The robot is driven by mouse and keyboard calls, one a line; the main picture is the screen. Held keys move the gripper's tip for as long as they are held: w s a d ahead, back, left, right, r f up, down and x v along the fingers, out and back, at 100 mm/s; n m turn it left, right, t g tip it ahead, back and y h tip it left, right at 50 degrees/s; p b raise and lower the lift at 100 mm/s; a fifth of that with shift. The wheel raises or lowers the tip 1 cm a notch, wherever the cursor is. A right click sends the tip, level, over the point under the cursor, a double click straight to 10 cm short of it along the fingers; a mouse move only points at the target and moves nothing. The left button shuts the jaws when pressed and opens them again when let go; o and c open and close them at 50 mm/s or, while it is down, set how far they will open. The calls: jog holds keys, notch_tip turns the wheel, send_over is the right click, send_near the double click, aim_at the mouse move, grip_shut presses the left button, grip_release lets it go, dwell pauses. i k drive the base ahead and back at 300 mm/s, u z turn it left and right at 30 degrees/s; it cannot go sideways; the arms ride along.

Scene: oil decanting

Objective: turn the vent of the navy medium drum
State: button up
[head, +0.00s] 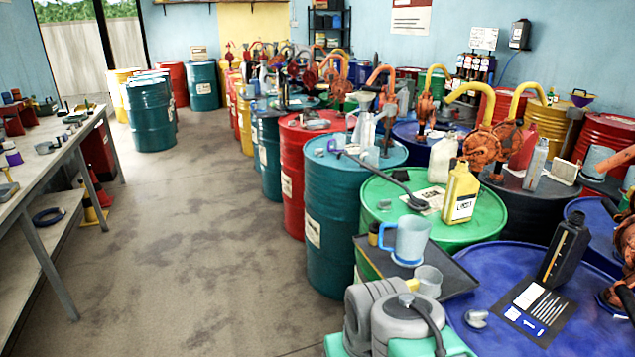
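A large blue drum (470,262) fills the lower right, its top facing up. A small silver fitting (477,318), possibly its vent, sits near its front left rim; I cannot tell its turn position. A black bottle (565,247) and a dark sheet with white and blue print (535,310) are on that top. Other blue drum tops show behind it at the right (590,215) and farther back (405,130). I cannot tell which is the navy medium one. My grey and mint arm parts show at the bottom middle; my gripper is not visible.
A green drum (375,190) with a yellow jug (461,192) stands behind the blue drum. A dark tray (460,280) with a blue-handled measuring jug (410,240) lies close to my arm. Orange hand pumps (485,150) rise behind. The floor (200,230) at left is clear beside a workbench (60,150).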

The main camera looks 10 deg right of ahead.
aim_at(474, 318)
jog(key=z, duration=1.95)
jog(key=k, duration=0.5)
jog(key=u, duration=1.65)
jog(key=i, duration=0.95)
jog(key=z, duration=1.8)
